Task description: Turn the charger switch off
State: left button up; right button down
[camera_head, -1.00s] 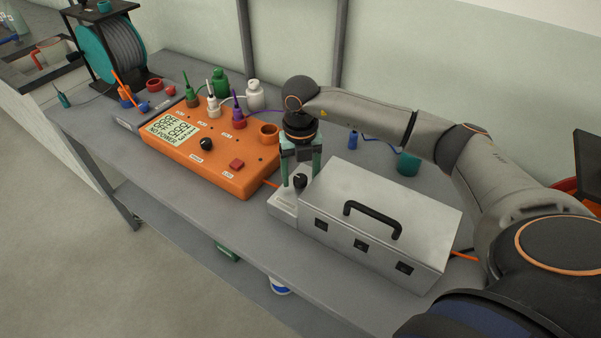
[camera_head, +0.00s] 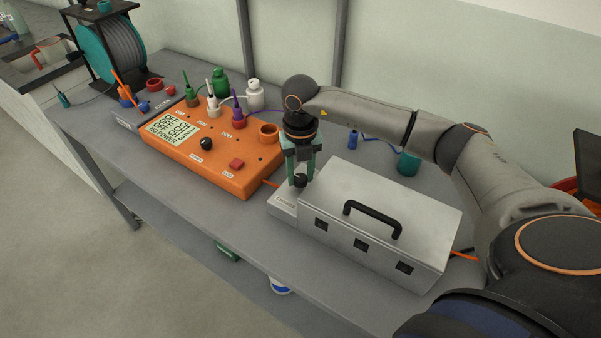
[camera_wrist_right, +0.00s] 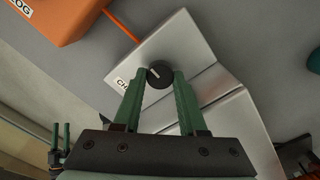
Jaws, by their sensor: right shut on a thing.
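The charger is a silver box with a low front ledge (camera_head: 284,204) that carries a black round knob, the switch (camera_head: 300,181). In the right wrist view the knob (camera_wrist_right: 160,74) shows a white pointer mark toward the upper left, and a partly hidden label (camera_wrist_right: 123,85) is beside it. My right gripper (camera_head: 301,184) points down over the ledge, its green fingers shut on the knob from both sides. In the right wrist view the fingertips (camera_wrist_right: 161,78) flank the knob.
An orange instrument box (camera_head: 215,158) with a screen reading "NO POWER", plugs and knobs stands left of the charger. The charger's black carrying handle (camera_head: 372,218) stands up on its lid. The grey bench (camera_head: 190,208) is clear along its front edge.

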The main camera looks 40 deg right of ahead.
jog(key=n+b, duration=0.2)
jog(key=n, duration=0.3)
jog(key=shift+n, duration=0.4)
jog(key=n+b, duration=0.1)
jog(key=n, duration=0.4)
jog(key=shift+b, duration=0.4)
jog(key=n+b, duration=0.1)
jog(key=n, duration=0.3)
jog(key=shift+w+d+n, duration=0.1)
jog(key=shift+n, duration=0.8)
jog(key=shift+n+b, duration=0.35)
jog(key=shift+n, duration=0.25)
jog(key=shift+r, duration=0.1)
jog(key=shift+c, duration=2.3)
grip_release()
